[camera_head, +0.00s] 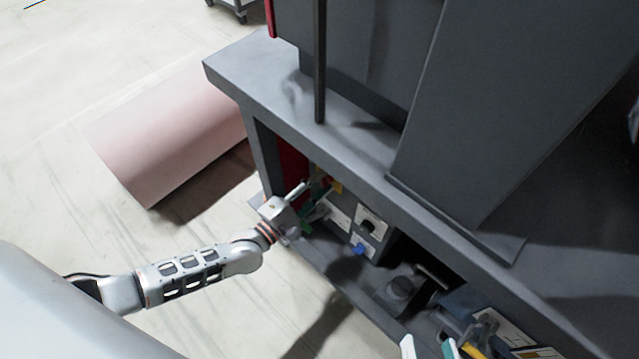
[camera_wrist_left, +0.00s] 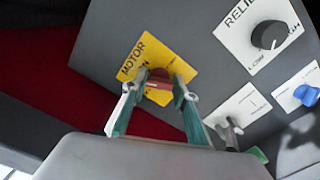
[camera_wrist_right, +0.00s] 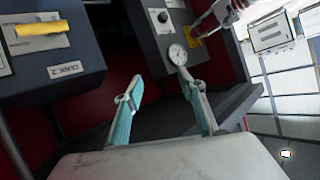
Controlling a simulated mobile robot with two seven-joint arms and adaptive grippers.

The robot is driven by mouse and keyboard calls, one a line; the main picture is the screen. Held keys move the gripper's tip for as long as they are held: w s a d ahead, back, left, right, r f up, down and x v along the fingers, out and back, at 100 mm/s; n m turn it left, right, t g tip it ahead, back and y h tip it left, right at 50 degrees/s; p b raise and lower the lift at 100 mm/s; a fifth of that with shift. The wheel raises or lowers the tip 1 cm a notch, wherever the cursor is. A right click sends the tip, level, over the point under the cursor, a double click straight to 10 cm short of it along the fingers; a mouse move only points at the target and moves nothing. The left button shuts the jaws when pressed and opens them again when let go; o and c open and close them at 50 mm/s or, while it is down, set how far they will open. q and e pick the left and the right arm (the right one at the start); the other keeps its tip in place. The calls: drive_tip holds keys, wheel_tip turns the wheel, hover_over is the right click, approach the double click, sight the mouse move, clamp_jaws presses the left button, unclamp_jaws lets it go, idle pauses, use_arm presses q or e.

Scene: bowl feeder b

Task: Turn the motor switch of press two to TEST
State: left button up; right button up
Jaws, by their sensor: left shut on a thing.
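The yellow MOTOR plate (camera_wrist_left: 130,68) is on the grey control panel; it also shows in the head view (camera_head: 336,186). Its red-brown motor switch knob (camera_wrist_left: 158,77) sits between the fingertips of my left gripper (camera_wrist_left: 159,84), which is shut on it. The fingers partly cover the plate, so the switch's position and the TEST mark cannot be read. In the head view, my left gripper (camera_head: 316,192) reaches under the bench top to the panel. My right gripper (camera_wrist_right: 158,88) is open and empty, away from the switch, with its fingertips at the bottom edge of the head view (camera_head: 430,347).
Beside the plate are the black RELIEF knob (camera_wrist_left: 268,35), a metal toggle (camera_wrist_left: 229,131) and a blue knob (camera_wrist_left: 306,95). The right wrist view shows a gauge (camera_wrist_right: 177,54) and a TANK 2 box (camera_wrist_right: 90,85). The bench top (camera_head: 260,70) overhangs the panel.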

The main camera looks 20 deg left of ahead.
use_arm(q)
drive_tip(key=m, duration=0.3)
drive_tip(key=shift+m, duration=0.4)
drive_tip(key=m, duration=0.2)
drive_tip(key=shift+f+m+p, duration=0.1)
drive_tip(key=shift+m+p, duration=0.2)
drive_tip(key=m, duration=0.5)
drive_tip(key=shift+f, duration=0.1)
drive_tip(key=m+p, duration=0.1)
drive_tip(key=m, duration=0.5)
drive_tip(key=shift+a+f+m, duration=0.1)
drive_tip(key=shift+m, duration=0.3)
drive_tip(key=m, duration=0.3)
drive_tip(key=shift+m, duration=0.8)
use_arm(e)
drive_tip(key=shift+w+d+r+n+h, duration=0.15)
drive_tip(key=shift+d+n, duration=0.15)
drive_tip(key=shift+d, duration=0.2)
drive_tip(key=shift+w+d+r+n+h, duration=0.15)
drive_tip(key=shift+d+n, duration=0.15)
drive_tip(key=shift+d, duration=0.15)
use_arm(q)
drive_tip(key=shift+a, duration=0.1)
use_arm(e)
drive_tip(key=shift+s+f, duration=0.15)
drive_tip(key=shift+f, duration=0.05)
